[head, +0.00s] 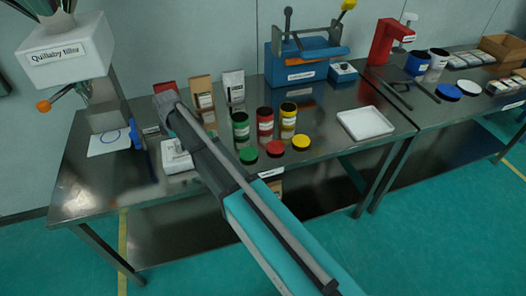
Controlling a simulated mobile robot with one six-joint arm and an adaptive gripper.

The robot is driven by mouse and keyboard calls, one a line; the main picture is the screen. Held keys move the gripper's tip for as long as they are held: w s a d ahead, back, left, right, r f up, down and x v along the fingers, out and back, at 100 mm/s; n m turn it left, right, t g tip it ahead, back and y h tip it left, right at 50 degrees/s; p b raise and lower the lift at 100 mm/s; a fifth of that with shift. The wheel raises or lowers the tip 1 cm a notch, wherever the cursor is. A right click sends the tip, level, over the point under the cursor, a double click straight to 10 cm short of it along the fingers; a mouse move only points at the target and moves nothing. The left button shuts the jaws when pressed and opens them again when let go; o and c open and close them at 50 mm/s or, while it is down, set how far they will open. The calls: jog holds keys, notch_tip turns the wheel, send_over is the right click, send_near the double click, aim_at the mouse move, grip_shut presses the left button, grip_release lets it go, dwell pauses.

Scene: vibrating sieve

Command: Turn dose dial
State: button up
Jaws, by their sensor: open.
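The white filler (66,52), labelled "Quillaby filler", stands at the left end of the steel table, with a dark hopper on top. A lever with an orange knob (44,105) sticks out at its lower left. A small blue part (136,134) is low at the right of its column; I cannot tell whether this is the dose dial. No dial markings can be read. My gripper (166,100) is at the far end of my arm, right of the filler column and apart from it in the picture. It is open, and its fingertips are hard to make out.
A white card with a blue ring (108,142) lies under the filler. A white device (176,157) is partly behind my arm. Green (240,126), red (265,122) and yellow (288,120) jars stand mid-table with lids in front. A white tray (366,123) lies to the right.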

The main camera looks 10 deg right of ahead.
jog(key=n, duration=0.5)
jog(key=shift+r+p, duration=0.35)
jog(key=shift+r, duration=0.05)
notch_tip(320, 180, up, 13)
jog(key=p, duration=1.3)
jog(key=s+d+f+m+b, duration=0.2)
jog(key=s+d+m, duration=0.3)
jog(key=d, duration=0.4)
jog(key=s+d+f+m+b, duration=0.3)
jog(key=d+m, duration=0.4)
jog(key=d, duration=0.3)
jog(key=s+d+f+m+b, duration=0.3)
jog(key=s+d+m, duration=0.3)
jog(key=d, duration=0.3)
jog(key=shift+s+d+m, duration=0.25)
jog(key=shift+s+m, duration=0.1)
jog(key=shift+m, duration=0.05)
jog(key=s+d+m, duration=0.5)
jog(key=shift+s, duration=0.3)
